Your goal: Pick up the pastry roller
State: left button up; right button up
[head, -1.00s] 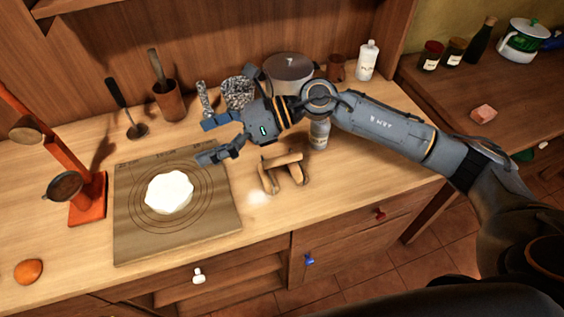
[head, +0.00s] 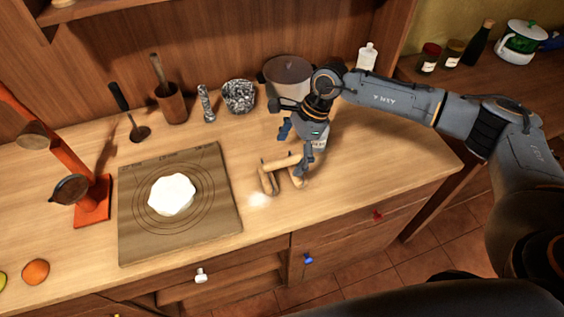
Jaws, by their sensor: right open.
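The pastry roller (head: 279,164) appears to be the light wooden cylinder with a darker wooden frame or handle below it, on the counter right of the pastry mat. My right gripper (head: 295,152) is open and points down just above and behind the roller. One finger is at the roller's right end; the other is farther back and left. Whether the finger touches the roller cannot be told. Nothing is held. My left gripper is not in view.
The mat (head: 136,234) with flat white dough (head: 172,195) lies left. The counter right of the roller is clear.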

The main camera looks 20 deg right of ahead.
aim_at(282, 169)
jog(key=p+x, duration=0.3)
jog(key=x, duration=0.2)
jog(key=shift+s, duration=0.1)
jog(key=shift+a+f, duration=0.1)
jog(key=shift+f, duration=0.2)
jog(key=c, duration=0.9)
jog(key=shift+c, duration=0.3)
jog(key=shift+r, duration=0.15)
